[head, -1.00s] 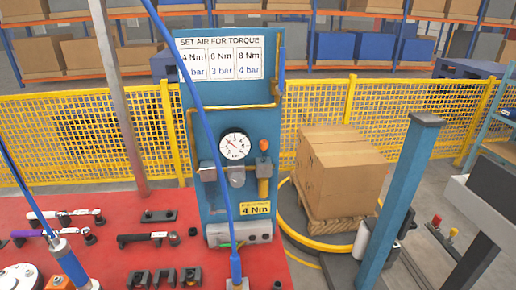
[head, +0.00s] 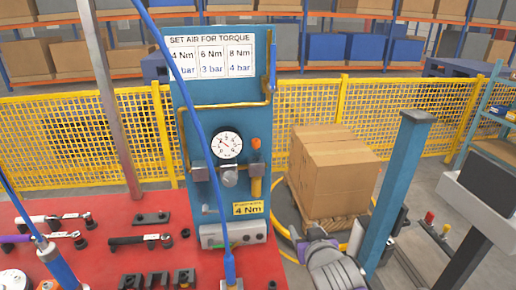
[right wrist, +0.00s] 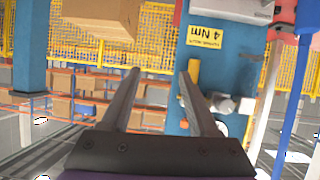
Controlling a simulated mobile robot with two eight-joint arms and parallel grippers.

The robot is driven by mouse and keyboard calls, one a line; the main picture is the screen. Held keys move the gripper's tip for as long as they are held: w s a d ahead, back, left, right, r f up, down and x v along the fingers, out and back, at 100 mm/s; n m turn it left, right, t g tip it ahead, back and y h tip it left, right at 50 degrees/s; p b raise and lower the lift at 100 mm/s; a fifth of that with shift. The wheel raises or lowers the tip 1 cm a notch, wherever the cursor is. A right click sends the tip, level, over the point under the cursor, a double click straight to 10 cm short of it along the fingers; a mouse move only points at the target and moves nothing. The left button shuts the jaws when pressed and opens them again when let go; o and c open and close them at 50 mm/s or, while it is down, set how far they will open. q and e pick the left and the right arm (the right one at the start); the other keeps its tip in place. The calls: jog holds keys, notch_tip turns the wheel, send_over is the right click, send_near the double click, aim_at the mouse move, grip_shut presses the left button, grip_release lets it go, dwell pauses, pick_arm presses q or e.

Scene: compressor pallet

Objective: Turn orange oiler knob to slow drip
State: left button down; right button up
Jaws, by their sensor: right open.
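The orange oiler knob (head: 256,143) sits on top of the oiler, right of the pressure gauge (head: 227,145) on the blue panel (head: 215,95). The oiler's yellow bowl (head: 256,187) hangs below the knob. My right gripper (head: 298,238) is low and to the right of the panel, below the knob's height. In the right wrist view, which is upside down, its two fingers (right wrist: 158,73) are spread with nothing held. My left gripper is not in view.
A blue post (head: 398,190) stands right of my right arm. A carton (head: 333,172) on a pallet is behind it. A blue hose (head: 196,110) crosses in front of the panel. The red table (head: 150,200) holds wrenches and sockets.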

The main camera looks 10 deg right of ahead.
aim_at(257, 144)
jog(key=w+a+r+n+t+y, duration=0.4)
jog(key=w+a+r, duration=0.3)
jog(key=w+r, duration=0.5)
jog(key=shift+m+t, duration=0.4)
jog(key=shift+m, duration=0.4)
jog(key=w, duration=0.3)
jog(key=w+a, duration=0.1)
jog(key=w, duration=0.2)
jog(key=w+a+p, duration=0.1)
jog(key=w, duration=0.2)
jog(key=shift+r, duration=0.4)
jog(key=shift+c, duration=0.2)
grip_shut()
